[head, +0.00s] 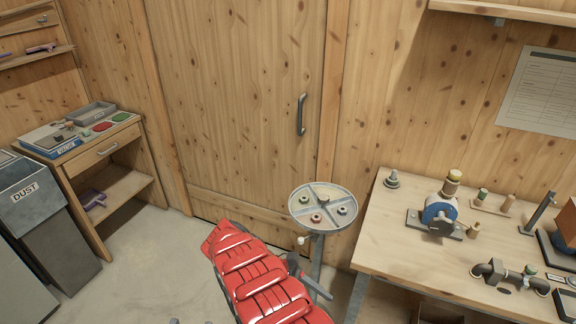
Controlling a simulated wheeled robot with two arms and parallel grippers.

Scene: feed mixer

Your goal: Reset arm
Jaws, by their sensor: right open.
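The red form partly blocks the view of the floor. My left gripper is not in view.
The divided tray on its stand holds several small round parts. A wooden workbench (400,240) with a blue pump-like device (440,211) is at right. A small desk (103,150) and grey DUST bin (32,190) are at left. Bare floor (150,250) lies between.

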